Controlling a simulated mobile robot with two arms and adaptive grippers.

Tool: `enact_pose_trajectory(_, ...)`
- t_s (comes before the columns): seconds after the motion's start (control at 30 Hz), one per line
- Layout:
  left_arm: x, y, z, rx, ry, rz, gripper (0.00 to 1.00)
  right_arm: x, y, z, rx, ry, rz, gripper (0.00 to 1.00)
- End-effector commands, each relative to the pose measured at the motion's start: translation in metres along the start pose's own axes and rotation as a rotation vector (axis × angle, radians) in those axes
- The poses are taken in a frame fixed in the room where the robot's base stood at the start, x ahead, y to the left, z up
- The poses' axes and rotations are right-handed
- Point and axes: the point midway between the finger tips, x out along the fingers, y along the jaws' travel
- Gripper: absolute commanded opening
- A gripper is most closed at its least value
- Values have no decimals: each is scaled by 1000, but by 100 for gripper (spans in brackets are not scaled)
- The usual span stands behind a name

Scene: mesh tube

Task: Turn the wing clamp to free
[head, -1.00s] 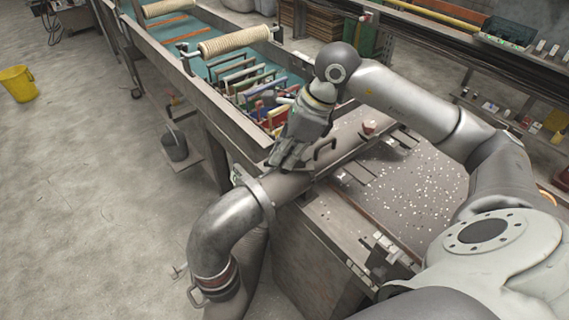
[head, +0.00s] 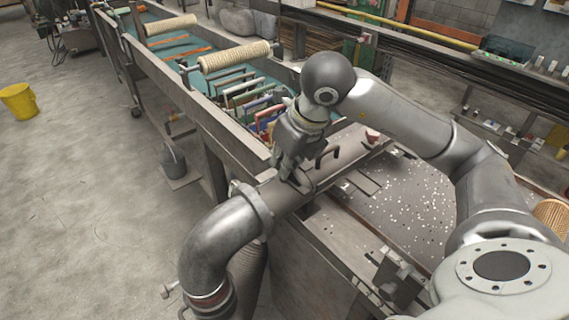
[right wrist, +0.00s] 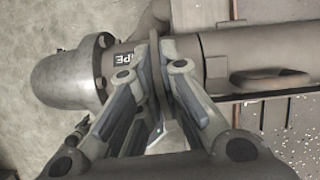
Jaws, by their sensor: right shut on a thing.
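The grey pipe (head: 345,160) runs along the bench end into a bent metal elbow (head: 212,245). My right gripper (head: 291,183) points down at the straight pipe, just past the elbow's flange. In the right wrist view my right gripper (right wrist: 157,58) is shut on a thin upright grey piece, which looks like the wing clamp (right wrist: 154,42). The fingers hide most of it, so its turn angle cannot be told. A dark label (right wrist: 123,58) is on the pipe left of the fingers. My left gripper is out of view.
A curved handle (head: 328,154) stands on the pipe close to the right gripper. A trough (head: 190,70) with rollers and coloured frames lies behind. A speckled table (head: 415,210) is at right.

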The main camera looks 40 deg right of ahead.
Motion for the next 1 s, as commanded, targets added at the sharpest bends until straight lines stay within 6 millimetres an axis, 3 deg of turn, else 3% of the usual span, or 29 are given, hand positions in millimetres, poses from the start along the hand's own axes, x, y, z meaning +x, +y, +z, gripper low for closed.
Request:
enact_pose_trajectory(0.7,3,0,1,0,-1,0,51,-1,-1,1,72,-2,-29,0)
enact_pose_trajectory(0.73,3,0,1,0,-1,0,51,-1,-1,1,72,-2,-29,10)
enact_pose_trajectory(0.87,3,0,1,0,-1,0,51,-1,0,1,71,-1,-29,26)
enact_pose_trajectory(1.0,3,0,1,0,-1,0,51,0,0,0,69,-1,-28,29)
